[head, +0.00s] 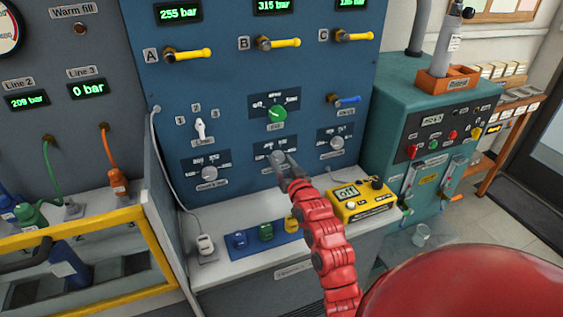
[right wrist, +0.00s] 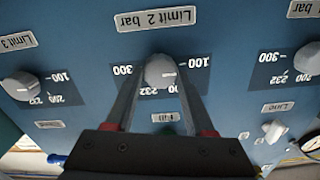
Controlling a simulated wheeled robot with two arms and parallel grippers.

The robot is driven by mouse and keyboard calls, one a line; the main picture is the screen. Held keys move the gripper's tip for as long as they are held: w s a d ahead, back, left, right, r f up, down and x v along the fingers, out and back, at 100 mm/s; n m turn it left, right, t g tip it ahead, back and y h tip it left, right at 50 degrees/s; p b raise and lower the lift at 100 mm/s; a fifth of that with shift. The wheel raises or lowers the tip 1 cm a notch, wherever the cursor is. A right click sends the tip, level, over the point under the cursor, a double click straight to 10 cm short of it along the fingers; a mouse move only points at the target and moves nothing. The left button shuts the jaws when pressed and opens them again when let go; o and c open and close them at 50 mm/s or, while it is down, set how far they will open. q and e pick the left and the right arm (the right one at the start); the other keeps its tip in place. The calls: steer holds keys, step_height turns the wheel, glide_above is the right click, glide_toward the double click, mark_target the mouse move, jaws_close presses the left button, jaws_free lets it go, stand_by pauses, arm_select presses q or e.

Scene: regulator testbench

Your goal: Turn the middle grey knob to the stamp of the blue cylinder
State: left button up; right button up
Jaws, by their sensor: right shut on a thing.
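The middle grey knob (head: 277,156) is a round dial on the blue panel, under the green knob. My right gripper (head: 282,163) is at it, coming from below. In the right wrist view, which shows the panel upside down, the middle knob (right wrist: 160,71) sits between my two fingers (right wrist: 160,80), which are shut on its sides. Its label reads "Limit 2 bar", with 300, 232 and 100 legible around it. My left gripper is not in view.
Grey knobs sit left (head: 209,173) and right (head: 337,142) of the middle one. A green knob (head: 278,114) is above. A yellow meter (head: 360,199) reading "off" stands right of my arm.

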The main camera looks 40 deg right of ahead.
jaws_close()
